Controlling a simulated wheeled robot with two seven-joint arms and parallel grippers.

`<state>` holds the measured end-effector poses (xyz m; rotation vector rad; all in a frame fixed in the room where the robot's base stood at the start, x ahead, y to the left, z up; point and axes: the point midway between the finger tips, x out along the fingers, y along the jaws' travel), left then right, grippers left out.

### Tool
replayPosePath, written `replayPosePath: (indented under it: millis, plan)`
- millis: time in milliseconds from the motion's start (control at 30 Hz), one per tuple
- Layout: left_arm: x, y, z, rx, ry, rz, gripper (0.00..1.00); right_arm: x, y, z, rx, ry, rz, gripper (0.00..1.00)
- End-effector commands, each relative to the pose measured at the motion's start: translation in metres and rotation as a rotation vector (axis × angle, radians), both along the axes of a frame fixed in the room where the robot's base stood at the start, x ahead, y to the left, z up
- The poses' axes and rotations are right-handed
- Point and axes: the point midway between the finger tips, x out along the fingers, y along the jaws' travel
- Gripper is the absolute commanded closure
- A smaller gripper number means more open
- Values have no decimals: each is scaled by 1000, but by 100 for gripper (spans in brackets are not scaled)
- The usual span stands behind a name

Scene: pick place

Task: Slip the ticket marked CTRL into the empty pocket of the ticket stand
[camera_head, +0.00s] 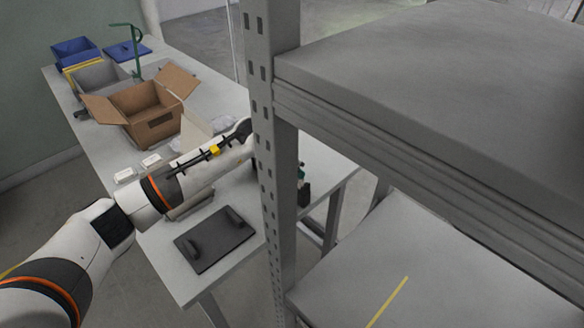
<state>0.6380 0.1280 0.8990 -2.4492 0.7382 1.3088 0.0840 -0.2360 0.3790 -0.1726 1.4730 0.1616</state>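My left arm crosses the white table from the lower left. Its far end goes behind the grey shelf post, so the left gripper is hidden. My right gripper is not in view. Two small white pieces with faint dark marks, one nearer (124,175) and one farther (151,160), lie on the table left of my arm. I cannot read CTRL on either one. I cannot make out the ticket stand or its pocket; a pale beige piece (192,207) shows partly beneath my arm.
The shelf post (274,150) and grey shelf (430,80) block the right side. An open cardboard box (140,107), grey bin (97,77) and blue bin (75,51) stand on the table (180,285). A dark flat tray (222,243) lies near its front edge.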

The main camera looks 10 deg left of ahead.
Motion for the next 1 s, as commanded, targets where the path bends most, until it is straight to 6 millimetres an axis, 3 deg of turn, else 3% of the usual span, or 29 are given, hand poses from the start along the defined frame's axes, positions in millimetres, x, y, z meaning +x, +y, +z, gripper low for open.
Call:
replayPosePath:
  millis: [467, 500, 667, 1000]
  plan:
    - [0, 0, -3, 0, 0, 0, 83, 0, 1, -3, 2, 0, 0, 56]
    - [0, 0, -3, 0, 0, 0, 63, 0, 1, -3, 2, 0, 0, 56]
    - [0, 0, -3, 0, 0, 0, 40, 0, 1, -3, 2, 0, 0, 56]
    - [0, 0, -3, 0, 0, 0, 45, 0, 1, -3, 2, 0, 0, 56]
